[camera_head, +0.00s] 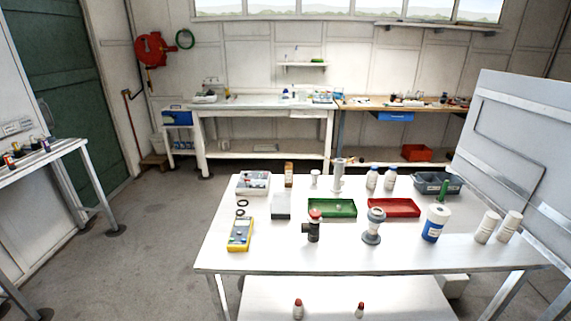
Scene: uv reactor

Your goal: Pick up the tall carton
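A small upright box, brown with a paler lower part (289,176), stands near the back edge of the white table (270,258), left of centre. It is the only upright narrow box I see, and it looks like the tall carton. Nothing touches it that I can make out. Neither of my grippers is in view.
A flat printed box (254,183) lies left of it, a grey block (281,206) in front. A green tray (332,208), red tray (394,208), grey cylinder (338,175) and several white bottles stand rightward.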

